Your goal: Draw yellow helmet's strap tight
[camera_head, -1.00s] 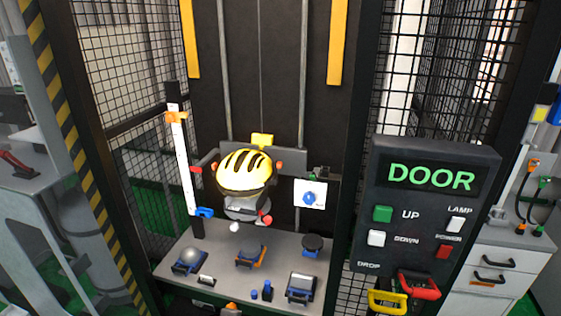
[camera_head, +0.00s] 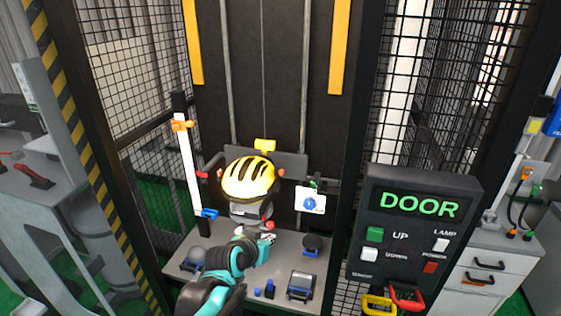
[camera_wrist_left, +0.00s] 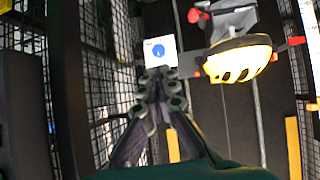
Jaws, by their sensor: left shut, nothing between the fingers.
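The yellow helmet (camera_head: 249,178) with black vents sits on a grey headform (camera_head: 246,212) on the drop tower's carriage. It also shows in the left wrist view (camera_wrist_left: 238,62), hanging upside down in that picture. I cannot make out its strap clearly. A red knob (camera_head: 267,224) is low at the headform's right. My left gripper (camera_head: 271,238) is in front of and below the headform, apart from the helmet. In the left wrist view its fingers (camera_wrist_left: 160,74) are together and empty, with their tips over the lower edge of a white plate. My right gripper is not in view.
The white plate with a blue dial (camera_head: 310,202) stands right of the helmet. The grey base (camera_head: 226,270) carries several blue and black fixtures. The DOOR control box (camera_head: 416,232) stands at the right. Mesh walls (camera_head: 135,85) close in both sides.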

